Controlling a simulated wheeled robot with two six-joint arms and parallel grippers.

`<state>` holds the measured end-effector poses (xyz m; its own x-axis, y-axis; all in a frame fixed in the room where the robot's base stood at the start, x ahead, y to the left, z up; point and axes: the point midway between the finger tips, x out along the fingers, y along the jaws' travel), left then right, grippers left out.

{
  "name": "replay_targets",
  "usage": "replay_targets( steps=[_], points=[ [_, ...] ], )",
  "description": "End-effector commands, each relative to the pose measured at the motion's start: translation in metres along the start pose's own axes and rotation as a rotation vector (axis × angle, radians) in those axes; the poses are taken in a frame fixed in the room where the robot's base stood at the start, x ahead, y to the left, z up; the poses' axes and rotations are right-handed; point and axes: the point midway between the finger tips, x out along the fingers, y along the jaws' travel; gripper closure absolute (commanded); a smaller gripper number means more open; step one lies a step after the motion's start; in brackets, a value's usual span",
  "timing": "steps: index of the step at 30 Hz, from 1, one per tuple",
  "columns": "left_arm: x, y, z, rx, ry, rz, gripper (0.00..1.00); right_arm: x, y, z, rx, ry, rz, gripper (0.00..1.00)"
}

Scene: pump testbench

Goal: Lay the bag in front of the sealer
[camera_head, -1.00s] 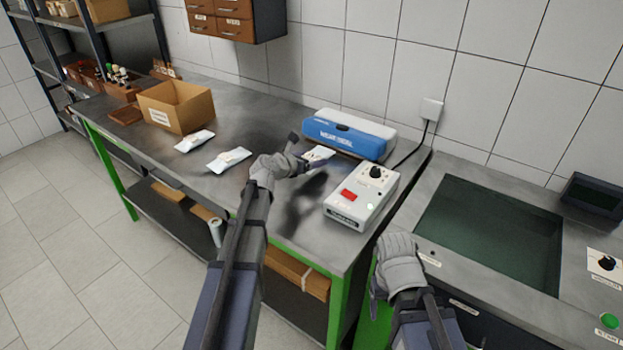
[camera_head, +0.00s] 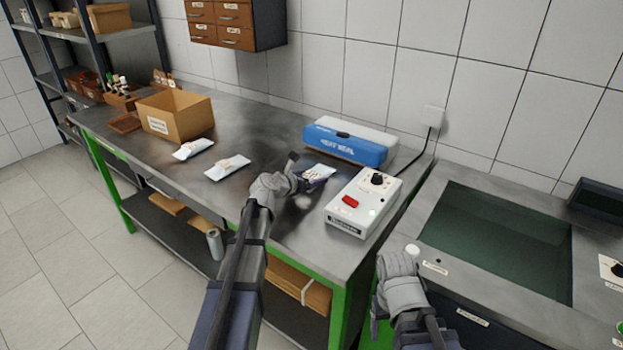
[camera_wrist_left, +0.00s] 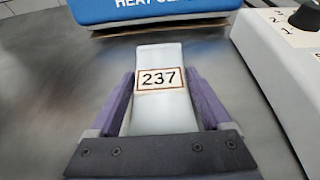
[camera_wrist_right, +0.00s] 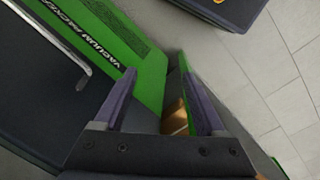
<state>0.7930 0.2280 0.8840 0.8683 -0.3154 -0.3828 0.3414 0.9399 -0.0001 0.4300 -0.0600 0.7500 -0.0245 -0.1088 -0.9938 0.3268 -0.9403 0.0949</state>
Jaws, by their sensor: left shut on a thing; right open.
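A white bag (camera_head: 320,172) with a label lies between the fingers of my left gripper (camera_head: 301,176), just in front of the blue and white heat sealer (camera_head: 349,146). In the left wrist view the bag (camera_wrist_left: 160,108) shows the number 237, and the fingers of my left gripper (camera_wrist_left: 162,105) are shut on its sides. The sealer (camera_wrist_left: 150,12) is straight ahead of the bag's far end, with a small gap. I cannot tell whether the bag touches the table. My right gripper (camera_wrist_right: 157,98) is open and empty, low beside the bench's right end.
A white control box (camera_head: 363,203) with a black knob stands right of the bag. Two more bags (camera_head: 193,149) (camera_head: 227,166) lie left, near an open cardboard box (camera_head: 176,112). A vacuum machine (camera_head: 500,230) stands at the right.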

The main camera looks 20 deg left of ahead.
Motion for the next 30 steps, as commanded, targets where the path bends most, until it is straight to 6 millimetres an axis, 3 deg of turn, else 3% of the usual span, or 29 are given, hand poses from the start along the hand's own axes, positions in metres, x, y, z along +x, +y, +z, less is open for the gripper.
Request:
replay_targets(
  steps=[6,16,30],
  points=[
    [0.000,0.000,-0.001,0.000,0.000,0.000,0.00,0.001,0.000,0.000,0.000,0.000,0.000,0.27],
    [-0.004,0.000,0.004,0.000,0.000,0.000,0.00,-0.005,0.001,0.000,0.000,0.000,0.000,0.27],
    [-0.096,-0.002,0.004,-0.001,0.000,0.001,0.00,-0.040,0.004,0.002,0.000,0.000,0.000,0.27]
  ],
)
